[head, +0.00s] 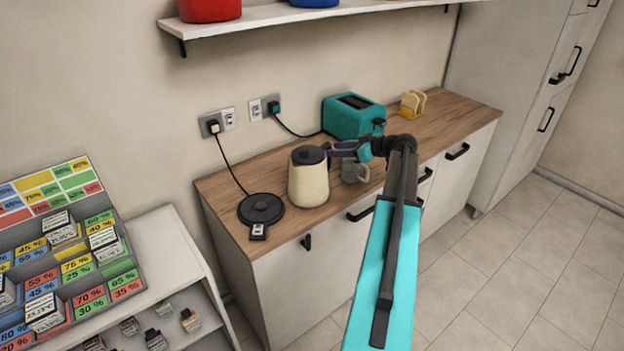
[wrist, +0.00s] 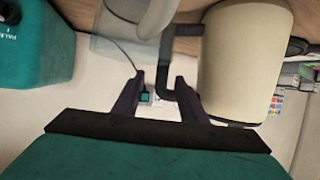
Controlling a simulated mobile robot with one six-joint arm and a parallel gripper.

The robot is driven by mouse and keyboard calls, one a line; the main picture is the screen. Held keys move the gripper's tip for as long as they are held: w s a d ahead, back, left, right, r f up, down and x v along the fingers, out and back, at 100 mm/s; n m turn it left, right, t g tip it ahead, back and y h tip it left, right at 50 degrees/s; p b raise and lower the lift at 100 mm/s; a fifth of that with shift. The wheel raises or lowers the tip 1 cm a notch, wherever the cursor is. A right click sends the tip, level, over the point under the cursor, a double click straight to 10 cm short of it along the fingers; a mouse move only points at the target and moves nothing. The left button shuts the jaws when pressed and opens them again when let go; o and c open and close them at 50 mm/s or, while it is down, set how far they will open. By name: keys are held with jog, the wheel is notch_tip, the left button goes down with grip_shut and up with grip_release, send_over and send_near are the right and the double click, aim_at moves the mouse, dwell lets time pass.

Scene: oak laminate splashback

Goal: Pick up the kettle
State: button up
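The cream kettle (head: 308,183) with a dark lid stands upright on the wooden counter, to the right of its round black base (head: 261,208). My gripper (head: 338,150) is at the kettle's right side, near the top. In the wrist view the kettle (wrist: 245,60) is at the upper right, with its dark handle (wrist: 167,55) towards my fingers. My gripper (wrist: 160,82) is open there, its two dark fingers apart.
A grey mug (head: 355,171) stands close to the kettle's right, below my gripper. A shelf (head: 275,17) hangs above. The counter's front edge and cabinet handles lie below my arm.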

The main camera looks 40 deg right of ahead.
aim_at(328, 166)
jog(key=shift+p+x, duration=0.8)
jog(key=shift+x, duration=1.25)
jog(key=shift+s+a+f, duration=0.1)
jog(key=shift+a+f, duration=0.05)
jog(key=shift+a, duration=0.05)
jog(key=shift+c, duration=0.5)
grip_shut()
jog(key=shift+d, duration=0.1)
